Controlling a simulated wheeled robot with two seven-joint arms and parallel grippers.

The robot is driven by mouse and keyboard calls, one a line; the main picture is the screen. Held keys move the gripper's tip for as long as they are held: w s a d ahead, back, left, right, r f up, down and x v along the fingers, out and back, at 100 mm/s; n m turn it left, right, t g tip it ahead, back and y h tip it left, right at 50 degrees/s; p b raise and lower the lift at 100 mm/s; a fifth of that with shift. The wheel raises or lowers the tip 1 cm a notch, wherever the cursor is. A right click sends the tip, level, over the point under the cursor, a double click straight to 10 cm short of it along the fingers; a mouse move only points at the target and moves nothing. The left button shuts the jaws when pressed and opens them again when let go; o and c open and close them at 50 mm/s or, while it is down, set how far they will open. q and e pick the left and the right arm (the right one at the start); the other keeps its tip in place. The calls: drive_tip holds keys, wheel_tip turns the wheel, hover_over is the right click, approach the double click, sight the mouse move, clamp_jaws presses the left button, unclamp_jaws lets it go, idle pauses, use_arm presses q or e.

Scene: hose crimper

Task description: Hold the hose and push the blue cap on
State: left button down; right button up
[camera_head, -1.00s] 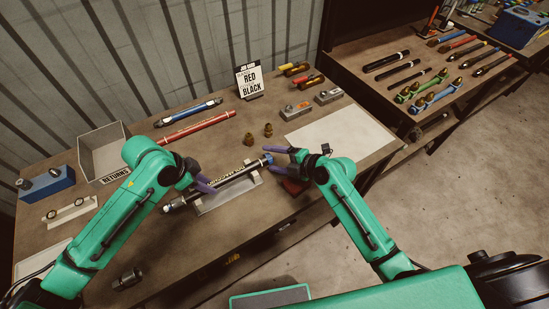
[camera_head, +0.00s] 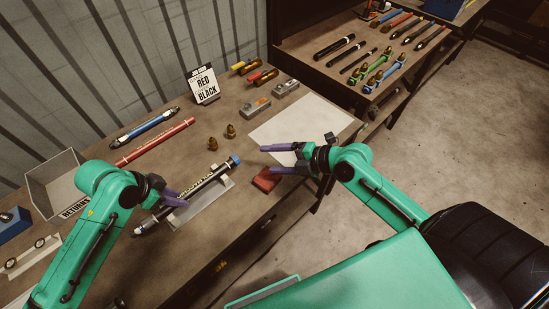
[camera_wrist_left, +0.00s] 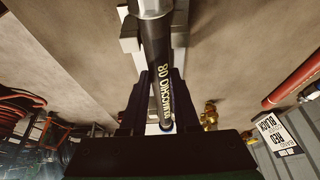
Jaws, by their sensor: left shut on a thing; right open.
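The black hose (camera_head: 197,187) lies slanted along a grey cradle on the bench, its pale lettering facing up. The blue cap (camera_head: 235,160) sits at its right end; I cannot tell how far on it is. A metal fitting (camera_head: 139,230) is at its left end. My left gripper (camera_head: 177,197) is shut on the hose near its middle.
The grey cradle (camera_head: 203,206) stands under the hose. A dark red block (camera_head: 266,180) lies below my right gripper. Two brass fittings (camera_head: 231,131) and a red hose (camera_head: 155,143) lie behind. A white sheet (camera_head: 300,122) and a grey returns bin (camera_head: 52,182) flank the area.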

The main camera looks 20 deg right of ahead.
use_arm(q)
drive_tip(key=c, duration=0.6)
unclamp_jaws()
drive_tip(key=shift+r, duration=0.1)
